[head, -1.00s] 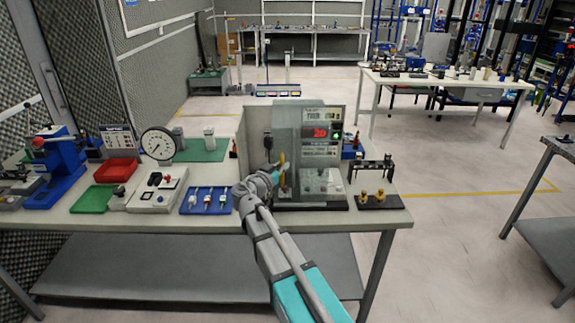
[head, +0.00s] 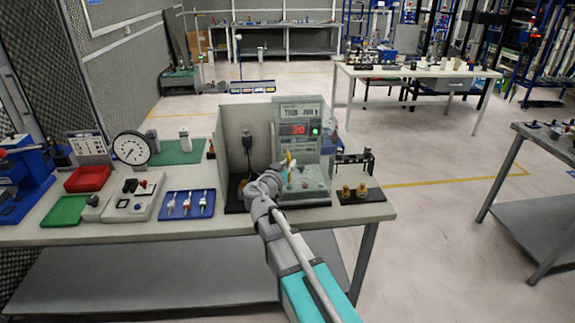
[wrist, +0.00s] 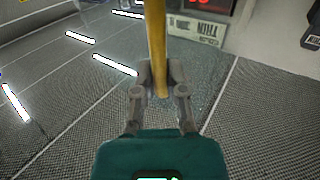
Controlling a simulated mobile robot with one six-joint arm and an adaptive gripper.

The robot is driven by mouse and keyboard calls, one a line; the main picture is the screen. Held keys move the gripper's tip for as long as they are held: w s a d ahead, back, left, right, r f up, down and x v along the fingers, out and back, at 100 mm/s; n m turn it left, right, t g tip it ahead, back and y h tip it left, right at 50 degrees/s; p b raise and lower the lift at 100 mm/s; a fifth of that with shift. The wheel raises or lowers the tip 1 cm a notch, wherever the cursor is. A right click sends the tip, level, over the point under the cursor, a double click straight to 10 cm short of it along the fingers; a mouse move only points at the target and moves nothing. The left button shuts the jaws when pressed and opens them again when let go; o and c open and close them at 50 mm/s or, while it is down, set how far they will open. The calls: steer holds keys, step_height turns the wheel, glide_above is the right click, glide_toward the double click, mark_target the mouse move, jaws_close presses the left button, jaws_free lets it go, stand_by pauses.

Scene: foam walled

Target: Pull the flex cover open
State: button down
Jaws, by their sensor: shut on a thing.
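The test station (head: 299,112) stands on the near bench, with a red number display and a green light. A yellow upright handle (head: 290,160) is at its front; it also shows as a yellow bar in the wrist view (wrist: 155,40). My gripper (head: 283,168) is shut on this handle, with one finger on each side in the wrist view (wrist: 161,78). The flex cover itself appears clear, and its edges are hard to make out. The left bay of the station, with a dark plug-like part (head: 247,143) on its wall, shows open from the front.
A blue tray (head: 186,204) with several small parts, a dial gauge (head: 131,148), and red (head: 87,179) and green (head: 64,211) bins stand to the left. A black stand (head: 360,195) with brass parts is close on the right.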

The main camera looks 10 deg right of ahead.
steer(key=c, duration=0.7)
jaws_free()
steer(key=shift+w+a+r, duration=0.1)
steer(key=shift+a, duration=0.05)
steer(key=v, duration=1.2)
